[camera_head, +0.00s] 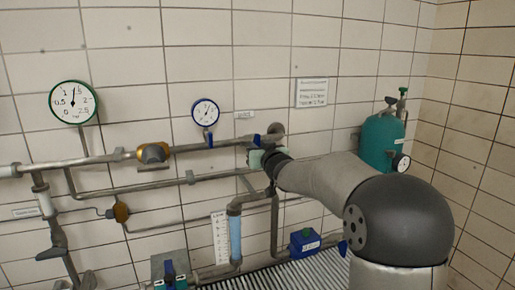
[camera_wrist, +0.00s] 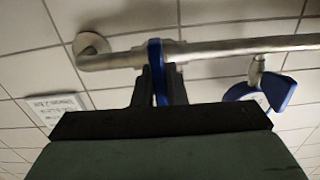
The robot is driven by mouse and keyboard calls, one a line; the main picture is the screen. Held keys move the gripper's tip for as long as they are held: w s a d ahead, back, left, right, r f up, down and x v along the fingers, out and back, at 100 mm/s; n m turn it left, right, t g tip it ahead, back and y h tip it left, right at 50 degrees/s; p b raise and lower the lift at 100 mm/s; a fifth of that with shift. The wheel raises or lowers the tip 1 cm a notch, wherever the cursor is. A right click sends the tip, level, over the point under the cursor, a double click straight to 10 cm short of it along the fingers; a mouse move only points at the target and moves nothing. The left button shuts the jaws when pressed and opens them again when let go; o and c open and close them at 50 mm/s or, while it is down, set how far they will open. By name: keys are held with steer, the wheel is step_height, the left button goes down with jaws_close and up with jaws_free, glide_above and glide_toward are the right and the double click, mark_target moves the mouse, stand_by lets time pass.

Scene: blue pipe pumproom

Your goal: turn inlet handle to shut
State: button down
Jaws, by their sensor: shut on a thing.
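The inlet handle (camera_wrist: 156,56) is a flat blue lever on the grey pipe, seen nearly edge-on in the wrist view and standing across the pipe. My gripper (camera_wrist: 160,85) is shut on it, with one dark finger on each side. In the head view my gripper (camera_head: 262,155) is at the pipe below a small label (camera_head: 245,114), close to the wall flange. A little blue of the handle (camera_head: 257,140) shows there; the rest is hidden by my gripper. The valve body under the handle is mostly hidden.
A blue-rimmed gauge (camera_head: 206,112) stands on the same pipe to the left. An orange-brown valve (camera_head: 153,153) and a green-rimmed gauge (camera_head: 73,102) are further left. A teal tank (camera_head: 382,142) stands right of my arm. A blue box (camera_head: 304,241) is below.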

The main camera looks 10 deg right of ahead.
steer(key=shift+f, duration=0.1)
steer(key=c, duration=1.5)
jaws_free()
steer(key=shift+s, duration=0.1)
steer(key=s+d+b, duration=0.1)
steer(key=s, duration=0.4)
steer(key=s+d+b, duration=0.1)
steer(key=s, duration=0.5)
steer(key=s+d+b, duration=0.1)
steer(key=s, duration=0.5)
steer(key=shift+d, duration=0.1)
